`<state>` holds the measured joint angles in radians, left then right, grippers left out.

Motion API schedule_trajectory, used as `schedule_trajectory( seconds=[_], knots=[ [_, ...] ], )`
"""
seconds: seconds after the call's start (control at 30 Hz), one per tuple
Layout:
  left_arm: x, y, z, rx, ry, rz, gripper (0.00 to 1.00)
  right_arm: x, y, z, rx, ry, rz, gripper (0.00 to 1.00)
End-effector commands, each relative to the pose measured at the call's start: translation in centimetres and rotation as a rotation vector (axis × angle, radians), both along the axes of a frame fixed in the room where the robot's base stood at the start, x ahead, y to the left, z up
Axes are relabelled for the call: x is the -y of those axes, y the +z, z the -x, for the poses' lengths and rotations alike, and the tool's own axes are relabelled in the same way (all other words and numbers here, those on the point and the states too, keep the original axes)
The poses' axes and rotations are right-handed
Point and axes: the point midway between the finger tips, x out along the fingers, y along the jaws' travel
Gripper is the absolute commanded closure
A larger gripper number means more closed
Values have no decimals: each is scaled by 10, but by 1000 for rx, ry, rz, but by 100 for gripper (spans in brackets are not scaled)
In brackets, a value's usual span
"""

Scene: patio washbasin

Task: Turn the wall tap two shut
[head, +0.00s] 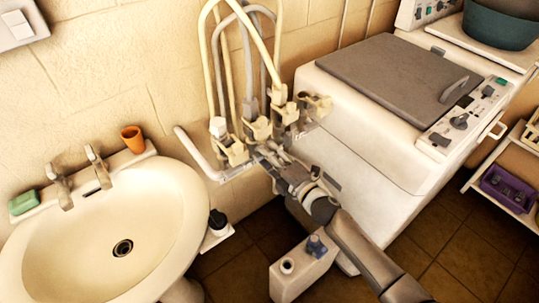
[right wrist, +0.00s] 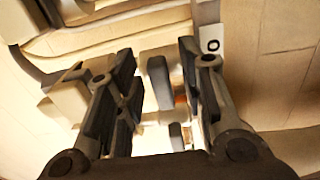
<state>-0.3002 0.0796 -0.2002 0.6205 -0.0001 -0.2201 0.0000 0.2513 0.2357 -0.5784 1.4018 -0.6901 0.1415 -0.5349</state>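Several cream wall taps stand in a row on the wall with hoses above them: a left one (head: 231,150), a middle one (head: 257,127), one with a hose further right (head: 284,106) and one at the right end (head: 318,104). No label readable in the head view tells which is tap two. My right gripper (head: 264,157) is just below and in front of the left and middle taps. In the right wrist view its two dark fingers (right wrist: 158,75) are apart, with a dark grey block-shaped part (right wrist: 159,82) between them. Contact cannot be told. My left gripper is not in view.
A washbasin (head: 160,215) with an orange cup (head: 133,139) and green soap (head: 23,202) is at the left. A white washing machine (head: 360,125) stands close on the right.

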Motion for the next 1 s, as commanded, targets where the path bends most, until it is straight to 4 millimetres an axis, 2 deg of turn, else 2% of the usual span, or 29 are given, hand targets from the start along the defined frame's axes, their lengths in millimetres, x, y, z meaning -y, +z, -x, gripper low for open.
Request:
schedule_trajectory(
  seconds=[0.23, 0.37, 0.8, 1.0],
  knots=[
    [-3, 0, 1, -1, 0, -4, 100, 0, 0, 0, 2, 0, 1, 63],
    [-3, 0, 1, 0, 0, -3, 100, 6, -1, 7, 1, -1, 3, 63],
    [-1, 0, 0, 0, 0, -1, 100, 56, -1, 77, -2, -1, 3, 63],
    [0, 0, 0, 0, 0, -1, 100, 68, 0, 94, 1, 0, 1, 63]
  ],
)
